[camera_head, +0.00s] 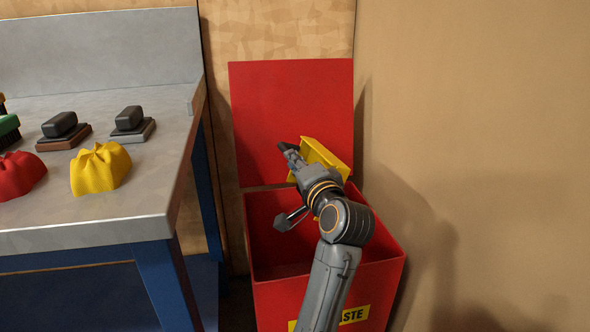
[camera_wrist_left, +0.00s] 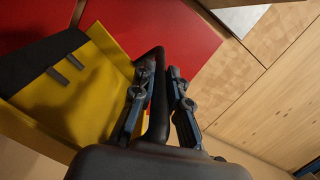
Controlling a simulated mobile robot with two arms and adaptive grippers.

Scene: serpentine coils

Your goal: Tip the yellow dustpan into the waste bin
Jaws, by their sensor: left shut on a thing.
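The yellow dustpan (camera_head: 328,156) is tilted above the open red waste bin (camera_head: 385,272), in front of its raised lid (camera_head: 290,110). My left gripper (camera_head: 291,153) is over the bin. In the left wrist view, the fingers (camera_wrist_left: 161,78) are shut on the dustpan's dark handle (camera_wrist_left: 157,95). The yellow pan (camera_wrist_left: 100,65) lies to the left there, with a dark flat part and two small grey strips against it. I cannot tell whether the strips are loose. The arm hides part of the bin's opening. My right gripper is not in view.
A grey metal bench (camera_head: 120,215) with blue legs stands left of the bin. It holds a yellow cloth (camera_head: 100,168), a red cloth (camera_head: 20,175) and dark blocks (camera_head: 129,118). A tan wall (camera_head: 480,130) stands close on the bin's right.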

